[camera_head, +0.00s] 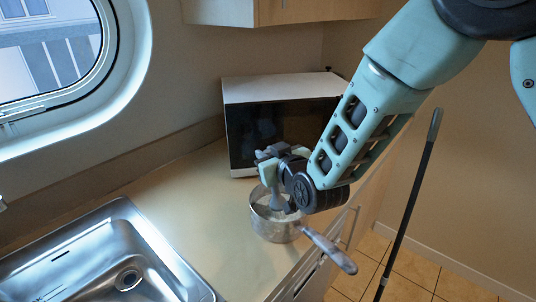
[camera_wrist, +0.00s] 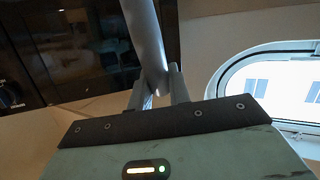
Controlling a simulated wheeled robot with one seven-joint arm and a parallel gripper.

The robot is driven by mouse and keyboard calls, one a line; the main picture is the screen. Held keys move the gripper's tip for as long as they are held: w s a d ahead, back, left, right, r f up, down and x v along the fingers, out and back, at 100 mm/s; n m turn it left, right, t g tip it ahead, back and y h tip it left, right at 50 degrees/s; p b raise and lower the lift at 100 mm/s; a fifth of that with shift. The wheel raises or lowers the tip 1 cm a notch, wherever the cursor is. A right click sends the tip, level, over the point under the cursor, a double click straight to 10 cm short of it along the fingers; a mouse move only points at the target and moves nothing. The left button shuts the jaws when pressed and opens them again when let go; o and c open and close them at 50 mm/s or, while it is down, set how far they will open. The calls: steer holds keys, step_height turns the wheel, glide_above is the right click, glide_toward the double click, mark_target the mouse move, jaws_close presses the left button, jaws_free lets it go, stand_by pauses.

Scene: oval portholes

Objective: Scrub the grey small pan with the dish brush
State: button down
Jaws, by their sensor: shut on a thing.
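The grey small pan (camera_head: 273,229) stands on the counter in the head view, its handle (camera_head: 328,250) pointing to the lower right over the counter edge. My gripper (camera_head: 273,165) is just above the pan. In the wrist view my gripper (camera_wrist: 160,88) is shut on a grey rod-like handle, which I take to be the dish brush (camera_wrist: 143,35). In the head view a grey part of the brush (camera_head: 277,197) reaches down into the pan's opening. Its bristles are hidden, so I cannot tell whether they touch the pan.
A white microwave (camera_head: 280,90) with a dark front stands behind the pan. A steel sink (camera_head: 105,255) is at the lower left. Bare counter (camera_head: 200,215) lies between sink and pan. A dark pole (camera_head: 410,195) stands on the right, over the tiled floor.

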steer(key=shift+f+b, duration=0.55)
steer(key=shift+d, duration=0.1)
